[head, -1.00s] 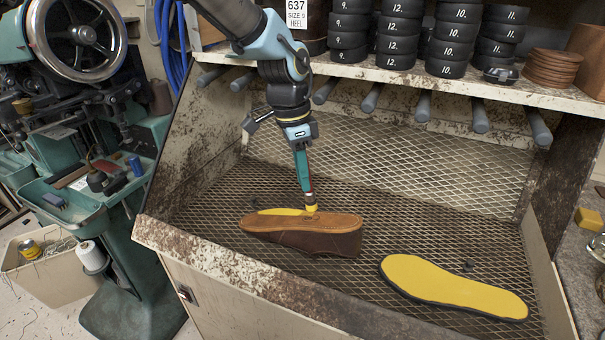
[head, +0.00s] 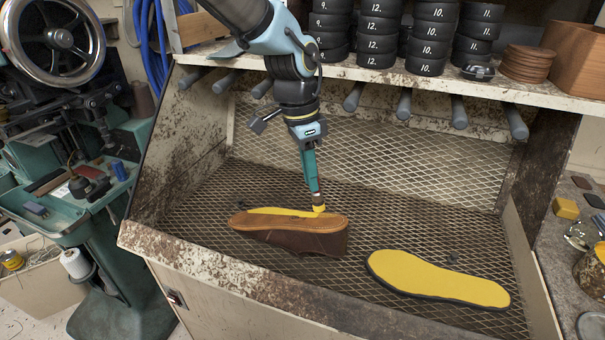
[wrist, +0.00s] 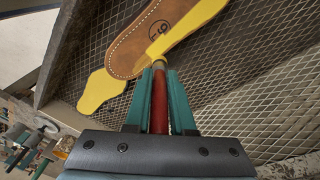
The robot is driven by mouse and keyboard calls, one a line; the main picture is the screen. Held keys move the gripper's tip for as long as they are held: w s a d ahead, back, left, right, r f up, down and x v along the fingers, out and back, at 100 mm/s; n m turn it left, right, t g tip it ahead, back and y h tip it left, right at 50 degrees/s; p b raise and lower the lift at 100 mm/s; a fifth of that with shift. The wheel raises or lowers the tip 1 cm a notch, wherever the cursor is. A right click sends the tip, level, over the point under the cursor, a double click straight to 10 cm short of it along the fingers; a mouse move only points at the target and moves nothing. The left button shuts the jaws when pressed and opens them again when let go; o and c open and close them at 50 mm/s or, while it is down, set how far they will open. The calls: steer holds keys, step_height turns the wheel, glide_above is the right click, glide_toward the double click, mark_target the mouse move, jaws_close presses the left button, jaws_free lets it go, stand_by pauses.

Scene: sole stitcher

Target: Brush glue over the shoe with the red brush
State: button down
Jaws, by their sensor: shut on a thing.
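A brown shoe (head: 315,242) lies sole up on the mesh floor of the bench, its tan stitched sole facing up. A yellow glue band (head: 272,211) runs along the sole's far side; the sole (wrist: 133,47) and part of this band (wrist: 195,22) also show in the wrist view. My gripper (head: 311,180) is above the shoe, its teal fingers (wrist: 160,95) shut on the brush's red handle (wrist: 159,108). The brush tip (head: 318,204) points down and appears to touch the sole towards its right end.
A separate yellow-coated sole (head: 438,279) lies on the mesh to the right. A shelf (head: 400,76) with black numbered stacks spans the back above, with grey pegs beneath. The booth's front rim (head: 230,280) is raised. A green machine (head: 110,240) stands left.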

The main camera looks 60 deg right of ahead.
steer(key=shift+s+d+r, duration=0.1)
steer(key=shift+s+r, duration=0.1)
steer(key=shift+s, duration=0.35)
steer(key=shift+s+d+r, duration=0.25)
steer(key=shift+s+d, duration=0.45)
steer(key=shift+s, duration=0.25)
steer(key=shift+s+a+r+p, duration=0.1)
steer(key=shift+s+r+p, duration=0.05)
steer(key=shift+s, duration=0.25)
steer(key=shift+s+a+r+p, duration=0.1)
steer(key=shift+s+p, duration=0.05)
steer(key=shift+s, duration=0.25)
steer(key=r, duration=0.1)
steer(key=w+r+p, duration=0.1)
steer(key=shift+d+r, duration=0.2)
steer(key=shift+r, duration=0.2)
